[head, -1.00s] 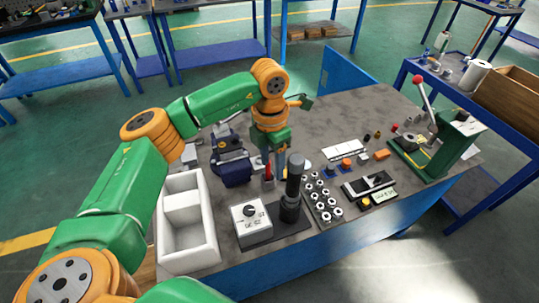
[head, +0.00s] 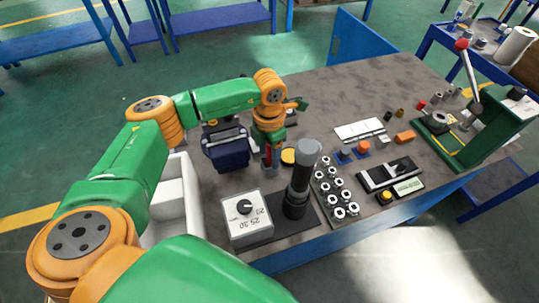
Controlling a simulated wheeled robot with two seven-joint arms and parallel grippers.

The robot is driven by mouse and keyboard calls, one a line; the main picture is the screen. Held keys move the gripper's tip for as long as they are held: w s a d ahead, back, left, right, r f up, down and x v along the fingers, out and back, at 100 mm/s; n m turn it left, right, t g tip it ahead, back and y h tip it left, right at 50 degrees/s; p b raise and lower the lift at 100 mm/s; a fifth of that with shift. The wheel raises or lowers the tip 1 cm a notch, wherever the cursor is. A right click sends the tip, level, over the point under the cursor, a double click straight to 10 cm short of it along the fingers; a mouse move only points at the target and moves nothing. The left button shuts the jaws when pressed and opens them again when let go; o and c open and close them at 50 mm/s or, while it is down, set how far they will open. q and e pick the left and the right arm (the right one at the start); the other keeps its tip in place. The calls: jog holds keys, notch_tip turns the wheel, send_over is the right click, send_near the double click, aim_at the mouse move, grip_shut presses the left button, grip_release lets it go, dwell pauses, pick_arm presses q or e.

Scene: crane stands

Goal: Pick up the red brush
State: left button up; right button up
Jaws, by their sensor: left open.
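The red brush (head: 268,155) shows only as a small red upright piece on the grey bench, beside the dark blue vise. My left gripper (head: 271,158) points down right at it. Its fingers are open and hide most of the brush. I cannot tell whether they touch it. My right gripper is not in view.
A dark blue vise (head: 228,148) stands just left of the gripper. A black cylinder device (head: 298,185) and a white dial box (head: 245,214) stand in front. A white tray (head: 194,200) lies left. A collet rack (head: 335,190) and a green press (head: 480,125) are to the right.

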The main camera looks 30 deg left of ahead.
pick_arm(q)
jog(key=shift+s, duration=0.1)
grip_shut()
jog(key=shift+r, duration=0.1)
notch_tip(320, 180, up, 10)
jog(key=shift+b, duration=0.5)
